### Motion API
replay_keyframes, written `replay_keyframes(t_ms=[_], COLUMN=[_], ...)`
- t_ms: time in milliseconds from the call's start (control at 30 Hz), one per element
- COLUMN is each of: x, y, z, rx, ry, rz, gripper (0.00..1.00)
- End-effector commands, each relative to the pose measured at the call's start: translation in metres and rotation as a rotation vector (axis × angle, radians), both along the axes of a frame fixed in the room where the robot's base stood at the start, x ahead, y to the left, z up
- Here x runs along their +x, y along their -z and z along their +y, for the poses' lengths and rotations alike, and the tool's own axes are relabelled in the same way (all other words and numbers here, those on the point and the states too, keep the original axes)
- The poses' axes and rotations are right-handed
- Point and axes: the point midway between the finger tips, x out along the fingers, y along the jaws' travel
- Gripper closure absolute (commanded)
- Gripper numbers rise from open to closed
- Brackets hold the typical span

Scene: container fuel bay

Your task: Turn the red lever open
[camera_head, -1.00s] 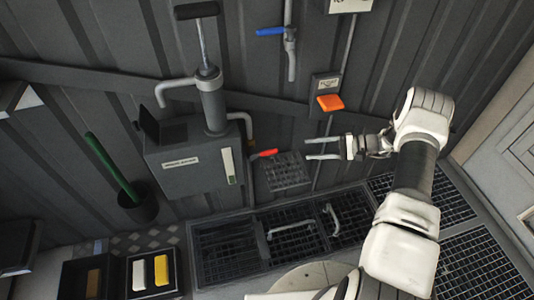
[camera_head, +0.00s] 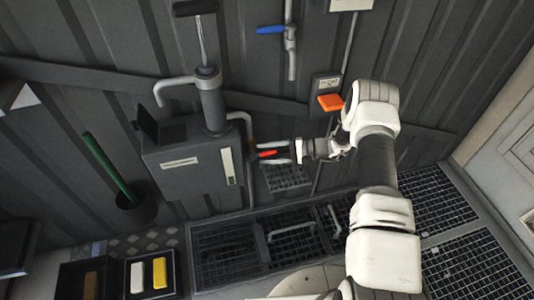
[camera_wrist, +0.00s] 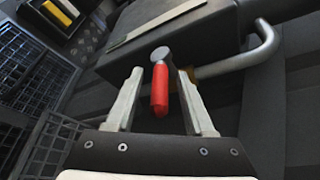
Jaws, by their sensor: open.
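The red lever (camera_head: 267,153) sticks out to the right from the lower right side of the grey tank box (camera_head: 190,160) on the wall. In the wrist view the red lever (camera_wrist: 160,89) has a round grey pivot at its far end. My gripper (camera_head: 276,152) is open, and its two fingers reach in from the right around the lever. In the wrist view my gripper (camera_wrist: 158,85) has one finger on each side of the red handle, with a visible gap on both sides. The fingers do not appear to touch it.
A bent pipe (camera_wrist: 265,50) runs beside the lever. A small grate (camera_head: 287,177) lies below it. A blue lever (camera_head: 270,30) and an orange paddle (camera_head: 330,102) are on the wall above. Floor grating (camera_head: 225,255) and a box with white and yellow blocks (camera_head: 127,285) lie below.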

Motion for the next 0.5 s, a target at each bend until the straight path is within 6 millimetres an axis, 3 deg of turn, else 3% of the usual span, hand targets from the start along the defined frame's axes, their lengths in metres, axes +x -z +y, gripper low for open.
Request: replay_keyframes(t_ms=[167, 500], x=[0.0000, 0.0000], y=[0.0000, 0.0000], z=[0.0000, -0.0004], rx=[0.000, 0.000], ry=[0.000, 0.000], rz=[0.000, 0.000], gripper=[0.47, 1.00])
